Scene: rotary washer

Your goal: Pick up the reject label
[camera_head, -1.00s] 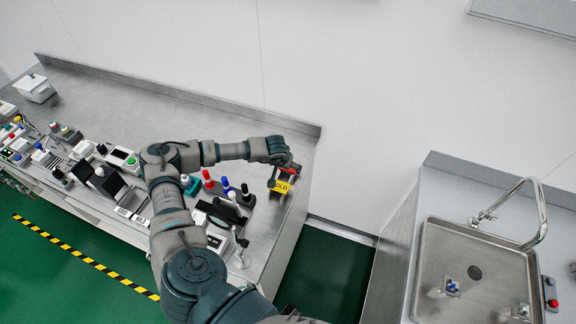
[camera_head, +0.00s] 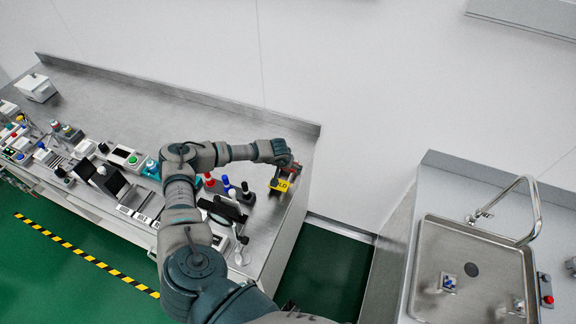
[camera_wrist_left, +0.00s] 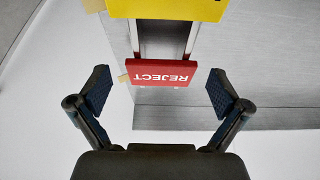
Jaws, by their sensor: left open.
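The red reject label (camera_wrist_left: 160,73) shows in the left wrist view with white REJECT lettering, upside down in the picture. It sits on a metal holder below a yellow label (camera_wrist_left: 170,9). My left gripper (camera_wrist_left: 159,92) is open, with one finger on each side of the red label and a gap on both sides. In the head view my left gripper (camera_head: 290,168) is at the right end of the steel bench, over the holder. The yellow label (camera_head: 280,185) shows there, partly covered by the gripper. My right gripper is not in view.
The steel bench (camera_head: 120,95) carries several bottles and devices to the left of the holder. A dark bottle (camera_head: 246,194) stands close to the holder. A raised back edge runs along the wall. A steel sink (camera_head: 440,235) stands apart at the right.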

